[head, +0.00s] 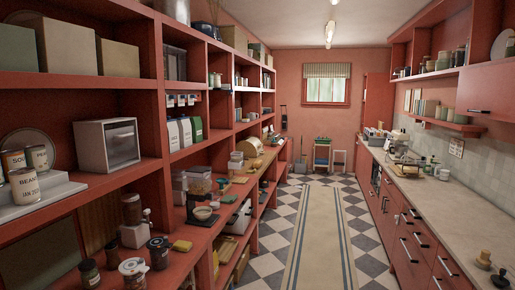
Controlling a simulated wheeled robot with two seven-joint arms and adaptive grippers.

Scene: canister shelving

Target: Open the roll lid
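A rounded, tan wooden box (249,147) sits on the left shelving at mid distance. It looks like a bread box with a roll lid, but it is too small to tell whether the lid is open or shut. Neither of my grippers is in view.
Red shelving (135,83) with jars, cans and boxes fills the left side. A counter (428,190) over red drawers runs along the right. A striped runner (318,232) lies on the clear checkered aisle. A small stand (322,155) is at the far end.

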